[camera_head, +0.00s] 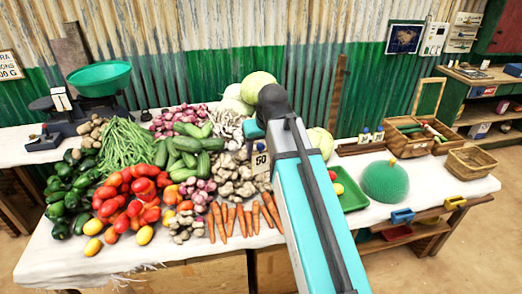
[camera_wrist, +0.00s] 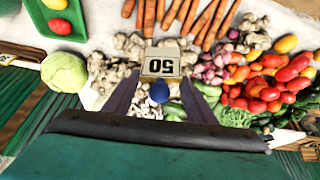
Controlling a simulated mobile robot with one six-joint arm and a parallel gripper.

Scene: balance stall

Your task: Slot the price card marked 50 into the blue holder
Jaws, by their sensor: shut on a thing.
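The white price card marked 50 (camera_head: 260,162) is held by my gripper (camera_head: 259,148) above the garlic and ginger on the stall table. In the wrist view the card (camera_wrist: 161,66) reads upside down, between the fingertips of my gripper (camera_wrist: 160,77), with a blue ball (camera_wrist: 159,92) just behind it. The blue holder (camera_head: 402,216) sits on the table's front edge at the right, well apart from the card. It looks empty, and it is not seen in the wrist view.
A yellow holder (camera_head: 455,202) sits right of the blue one on the same edge. A green dome (camera_head: 385,182), a green tray (camera_head: 352,197) and a wicker basket (camera_head: 470,162) stand behind. A wooden rack (camera_head: 360,148) holds several small cards. Vegetables cover the left.

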